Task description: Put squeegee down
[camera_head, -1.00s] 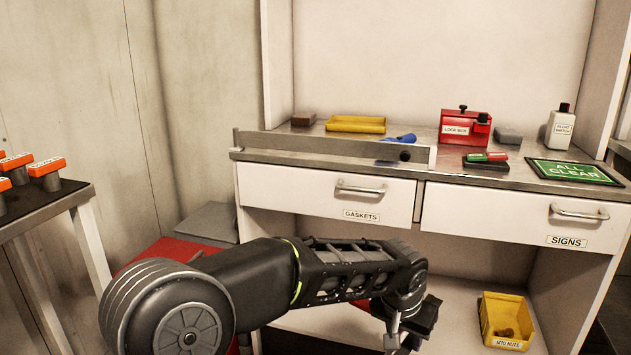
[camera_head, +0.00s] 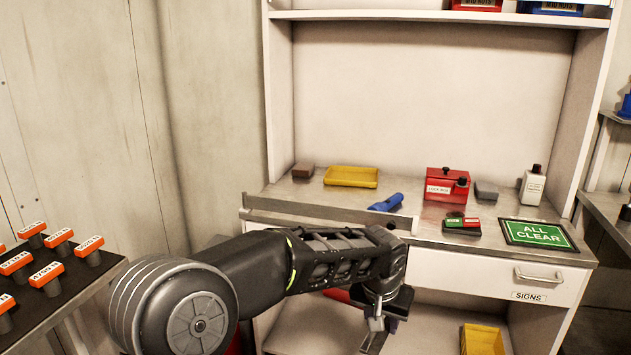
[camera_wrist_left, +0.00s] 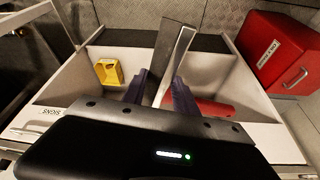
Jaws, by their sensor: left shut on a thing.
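My left gripper (camera_head: 380,312) hangs in front of the counter's drawers, below the worktop edge. It is shut on a long flat grey piece, which I take to be the squeegee (camera_wrist_left: 178,58). In the left wrist view the piece stands out between the purple fingers (camera_wrist_left: 160,92), pointing up the picture. In the head view only a narrow grey part shows under the gripper. The worktop (camera_head: 300,190) is behind and above the gripper. My right gripper is in neither view.
On the worktop are a yellow tray (camera_head: 351,177), a blue-handled item (camera_head: 386,203), a red lock box (camera_head: 446,186), a bottle (camera_head: 532,186) and an ALL CLEAR sign (camera_head: 538,234). A raised grey strip (camera_head: 325,219) runs along its left front. A yellow bin (camera_wrist_left: 109,72) is on the lower shelf.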

